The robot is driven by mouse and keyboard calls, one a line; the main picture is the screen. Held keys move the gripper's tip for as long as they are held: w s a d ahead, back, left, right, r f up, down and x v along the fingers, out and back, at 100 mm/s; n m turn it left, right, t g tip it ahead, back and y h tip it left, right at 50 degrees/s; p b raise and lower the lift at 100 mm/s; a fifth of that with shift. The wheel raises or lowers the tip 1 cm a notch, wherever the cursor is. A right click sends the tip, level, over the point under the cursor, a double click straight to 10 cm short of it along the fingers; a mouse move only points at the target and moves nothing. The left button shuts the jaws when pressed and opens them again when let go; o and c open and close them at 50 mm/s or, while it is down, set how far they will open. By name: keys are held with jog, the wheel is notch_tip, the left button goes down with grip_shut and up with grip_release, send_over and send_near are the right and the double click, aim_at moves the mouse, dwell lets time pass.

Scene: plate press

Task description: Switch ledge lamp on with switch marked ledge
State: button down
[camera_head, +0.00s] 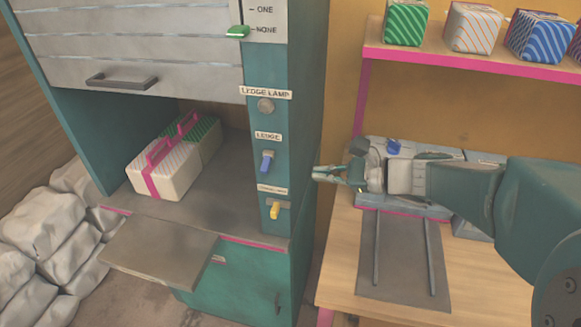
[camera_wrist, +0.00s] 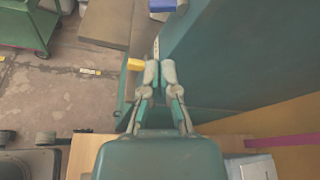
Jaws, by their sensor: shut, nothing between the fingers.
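The blue switch (camera_head: 266,161) sits on the teal cabinet's front post under a label reading LEDGE. Above it is the round grey ledge lamp (camera_head: 266,105) under the label LEDGE LAMP; it looks unlit. A yellow switch (camera_head: 274,210) is below, under a label too small to read. My gripper (camera_head: 316,173) is shut and empty, just right of the post, apart from the blue switch. In the wrist view my gripper (camera_wrist: 160,65) points towards the post, with the yellow switch (camera_wrist: 135,64) left of the fingertips and the blue switch (camera_wrist: 162,5) at the top edge.
A green slider (camera_head: 237,31) is higher on the cabinet, by marks ONE and NONE. Wrapped boxes (camera_head: 165,172) sit in the cabinet's open bay. A pink-edged shelf (camera_head: 460,58) with several boxes is at upper right. A wooden bench (camera_head: 345,275) stands below my arm.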

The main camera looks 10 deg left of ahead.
aim_at(266, 164)
jog(key=shift+s+x, duration=0.15)
jog(key=shift+x, duration=2.7)
jog(key=shift+s+x, duration=0.15)
jog(key=shift+x, duration=2.65)
jog(key=shift+s+d+r+m+g, duration=0.1)
jog(key=shift+d+r+m+g, duration=0.2)
jog(key=shift+m, duration=0.3)
